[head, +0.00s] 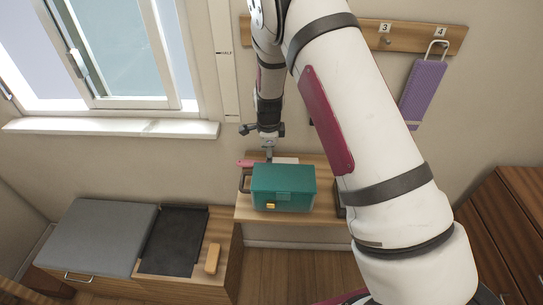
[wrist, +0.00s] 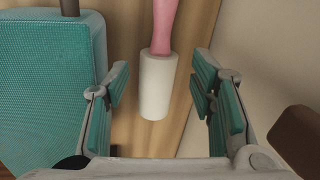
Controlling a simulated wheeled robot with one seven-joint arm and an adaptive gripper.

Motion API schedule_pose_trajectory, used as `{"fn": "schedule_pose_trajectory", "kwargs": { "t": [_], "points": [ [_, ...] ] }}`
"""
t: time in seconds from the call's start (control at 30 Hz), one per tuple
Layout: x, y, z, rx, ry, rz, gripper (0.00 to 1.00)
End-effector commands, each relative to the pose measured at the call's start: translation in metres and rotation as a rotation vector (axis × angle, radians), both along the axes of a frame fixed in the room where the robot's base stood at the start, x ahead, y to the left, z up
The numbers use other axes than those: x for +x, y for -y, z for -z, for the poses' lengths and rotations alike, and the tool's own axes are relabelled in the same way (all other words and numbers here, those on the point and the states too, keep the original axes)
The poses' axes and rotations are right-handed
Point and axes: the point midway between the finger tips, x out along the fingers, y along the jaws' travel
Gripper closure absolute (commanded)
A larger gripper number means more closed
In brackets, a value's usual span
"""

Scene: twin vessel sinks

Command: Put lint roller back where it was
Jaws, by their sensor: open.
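The lint roller has a pink handle and a white roller (wrist: 155,87). In the wrist view it lies on or just above the wooden surface, with its handle pointing to the top of the picture. In the head view its pink handle (head: 244,163) shows behind the teal box, and its white part is partly hidden. My gripper (wrist: 161,88) is open, with one finger on each side of the white roller and visible gaps between. In the head view my gripper (head: 268,152) points down behind the teal box.
The teal box (head: 284,187) stands on the wooden shelf (head: 262,217), close to my gripper's left in the wrist view. A rail (head: 410,33) with hooks numbered 3 and 4 holds a purple item (head: 423,90). A grey cushion (head: 100,236), black mat (head: 173,240) and tan object (head: 212,258) lie at left.

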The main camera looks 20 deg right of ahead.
Motion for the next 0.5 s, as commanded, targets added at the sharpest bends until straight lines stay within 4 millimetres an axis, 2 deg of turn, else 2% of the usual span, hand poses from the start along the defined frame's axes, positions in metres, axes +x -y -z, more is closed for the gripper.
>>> {"fn": "schedule_pose_trajectory", "kwargs": {
  "t": [0.17,0.27,0.37,0.47,0.5],
  "points": [
    [-0.001,0.000,-0.007,0.000,0.001,-0.003,0.50],
    [-0.002,0.000,-0.018,0.001,0.004,-0.027,0.50],
    [-0.006,-0.001,-0.045,0.002,0.015,-0.086,0.50],
    [-0.016,-0.001,-0.087,-0.002,0.033,-0.191,0.50],
    [-0.023,-0.001,-0.107,-0.004,0.040,-0.241,0.50]
  ]
}}
